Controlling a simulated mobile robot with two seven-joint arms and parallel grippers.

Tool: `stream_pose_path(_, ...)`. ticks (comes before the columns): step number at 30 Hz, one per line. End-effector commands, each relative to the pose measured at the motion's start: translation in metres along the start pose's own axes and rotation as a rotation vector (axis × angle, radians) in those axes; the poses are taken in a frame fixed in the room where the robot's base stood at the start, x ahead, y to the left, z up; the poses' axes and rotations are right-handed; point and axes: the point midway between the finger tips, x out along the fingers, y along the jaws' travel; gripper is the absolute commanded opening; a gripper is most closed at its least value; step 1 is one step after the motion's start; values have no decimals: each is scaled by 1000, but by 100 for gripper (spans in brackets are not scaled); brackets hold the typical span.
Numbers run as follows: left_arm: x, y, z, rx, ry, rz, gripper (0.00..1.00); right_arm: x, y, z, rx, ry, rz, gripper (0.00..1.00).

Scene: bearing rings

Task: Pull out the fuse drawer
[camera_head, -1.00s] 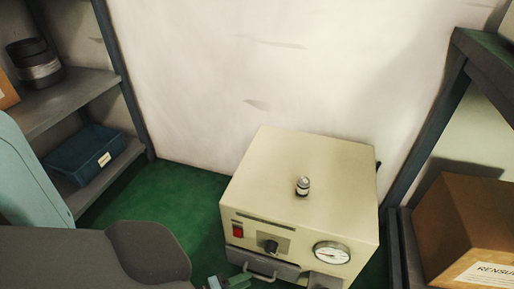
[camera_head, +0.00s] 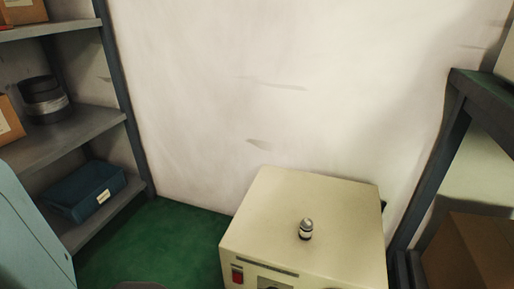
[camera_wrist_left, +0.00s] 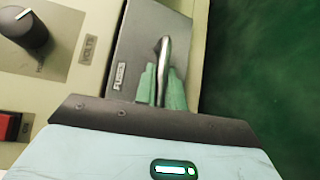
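The beige box-shaped unit (camera_head: 275,215) stands on the green floor in the head view, its lower front cut off by the picture's edge. In the left wrist view, the grey fuse drawer front (camera_wrist_left: 135,50), labelled "FUSES", carries a silver bar handle (camera_wrist_left: 164,48). My left gripper (camera_wrist_left: 162,85) has its two green fingers on either side of the handle, close against it, and appears shut on it. How far the drawer stands out of the unit is not clear here. My right gripper is in neither view.
The unit bears a red switch (camera_head: 237,275), a black knob (camera_wrist_left: 24,30) and a small metal fitting (camera_head: 306,230) on top. A shelf with a blue bin (camera_head: 85,190) stands left. A cardboard box (camera_head: 470,255) is at right.

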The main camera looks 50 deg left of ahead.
Motion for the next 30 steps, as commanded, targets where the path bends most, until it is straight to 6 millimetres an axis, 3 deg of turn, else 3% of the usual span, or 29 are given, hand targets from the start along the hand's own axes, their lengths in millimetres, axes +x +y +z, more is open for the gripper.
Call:
stream_pose_path(14,-8,-2,9,-1,-1,2,0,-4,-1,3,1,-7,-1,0)
stream_pose_path(30,-87,-26,86,-4,0,2,0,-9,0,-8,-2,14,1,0)
